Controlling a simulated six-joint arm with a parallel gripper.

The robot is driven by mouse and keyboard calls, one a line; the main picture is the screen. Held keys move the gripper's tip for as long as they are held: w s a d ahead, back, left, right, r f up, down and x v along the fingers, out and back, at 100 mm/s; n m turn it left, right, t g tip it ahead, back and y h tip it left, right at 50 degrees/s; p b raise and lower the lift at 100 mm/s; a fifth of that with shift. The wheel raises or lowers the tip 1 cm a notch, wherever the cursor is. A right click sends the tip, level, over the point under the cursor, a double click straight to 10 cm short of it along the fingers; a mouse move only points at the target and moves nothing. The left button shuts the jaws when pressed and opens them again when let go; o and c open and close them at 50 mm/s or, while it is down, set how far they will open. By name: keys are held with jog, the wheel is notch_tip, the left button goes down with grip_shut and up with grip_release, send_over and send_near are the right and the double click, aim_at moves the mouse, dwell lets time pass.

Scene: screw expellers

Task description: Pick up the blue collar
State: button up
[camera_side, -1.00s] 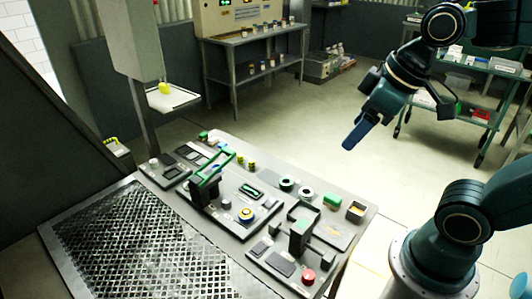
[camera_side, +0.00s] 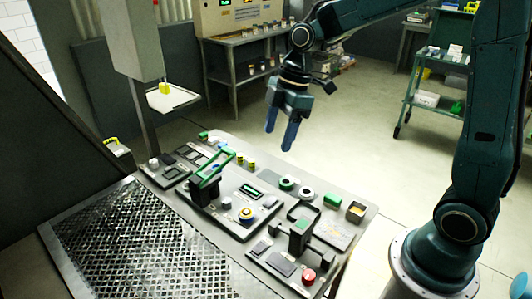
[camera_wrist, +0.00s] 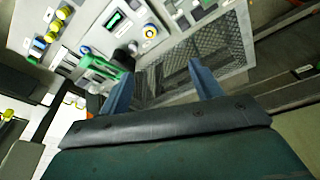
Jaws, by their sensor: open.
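In the side view, my gripper (camera_side: 281,128) is open and empty, its two blue fingers pointing down in the air above the far edge of the workbench. In the wrist view its fingers (camera_wrist: 160,72) are apart with nothing between them. Small blue pieces (camera_wrist: 36,51) stand in a row with yellow ones at the upper left. I cannot tell which blue piece is the collar.
The workbench (camera_side: 345,207) carries a green-handled clamp (camera_side: 210,172), yellow pieces (camera_side: 245,160), white rings (camera_side: 305,192), a black post (camera_side: 299,236) and a red knob (camera_side: 308,276). A mesh grating (camera_side: 135,245) lies at the front left. Open floor lies behind the bench.

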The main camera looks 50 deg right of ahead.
jog(key=w+f+n+g+y, duration=0.2)
jog(key=w+f+n, duration=0.4)
jog(key=f, duration=0.7)
jog(key=shift+w+d+n, duration=0.4)
jog(key=shift+w+d, duration=0.05)
jog(key=shift+w, duration=0.4)
jog(key=shift+f, duration=0.1)
send_over(247, 210)
jog(key=d, duration=0.2)
jog(key=shift+w+f, duration=0.15)
jog(key=shift+f, duration=3.7)
jog(key=shift+x, duration=2.55)
jog(key=shift+d, duration=0.1)
